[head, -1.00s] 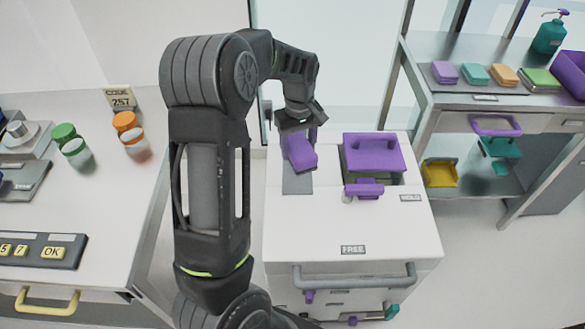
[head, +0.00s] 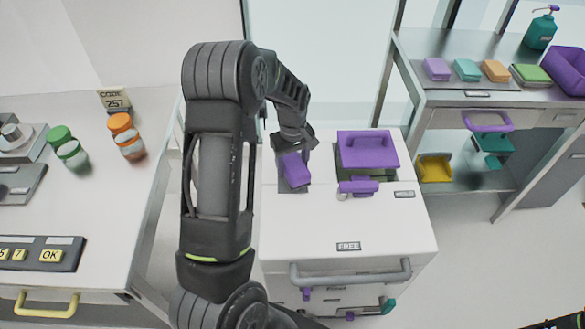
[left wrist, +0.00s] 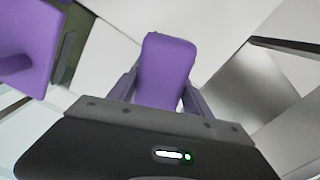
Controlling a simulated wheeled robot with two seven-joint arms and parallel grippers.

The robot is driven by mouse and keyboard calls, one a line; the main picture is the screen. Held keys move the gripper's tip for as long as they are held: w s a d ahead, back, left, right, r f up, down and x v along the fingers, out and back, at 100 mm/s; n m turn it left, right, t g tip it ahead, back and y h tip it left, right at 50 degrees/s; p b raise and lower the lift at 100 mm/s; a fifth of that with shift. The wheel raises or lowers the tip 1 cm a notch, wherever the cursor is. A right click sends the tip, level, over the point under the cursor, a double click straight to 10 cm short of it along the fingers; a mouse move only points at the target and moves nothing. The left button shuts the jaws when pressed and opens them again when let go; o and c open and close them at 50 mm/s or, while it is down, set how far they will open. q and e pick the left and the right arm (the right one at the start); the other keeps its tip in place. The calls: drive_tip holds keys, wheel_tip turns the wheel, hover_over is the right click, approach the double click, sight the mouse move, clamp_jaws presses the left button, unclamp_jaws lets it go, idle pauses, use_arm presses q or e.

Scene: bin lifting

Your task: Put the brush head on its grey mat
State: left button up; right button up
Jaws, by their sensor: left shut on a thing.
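The purple brush head (head: 295,171) is held by my left gripper (head: 291,148) over the grey mat (head: 292,190) on the white cart top. It covers most of the mat; the mat's near edge and part of its left side show. Whether the brush head touches the mat I cannot tell. In the left wrist view the brush head (left wrist: 166,68) stands out between the two fingers of my left gripper (left wrist: 164,98), which is shut on it.
The white cart (head: 390,228) also bears a purple bin lid (head: 368,150) and a smaller purple piece (head: 358,186) right of the mat. A counter (head: 108,195) with jars is at left. A shelf (head: 470,100) with coloured blocks is at right.

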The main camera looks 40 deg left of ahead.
sight(293, 161)
use_arm(q)
drive_tip(key=shift+f, duration=1.1)
drive_tip(key=shift+f, duration=0.15)
drive_tip(key=o, duration=1.6)
wheel_tip(293, 161, up, 12)
drive_tip(key=shift+r+b, duration=0.15)
drive_tip(key=shift+b, duration=0.4)
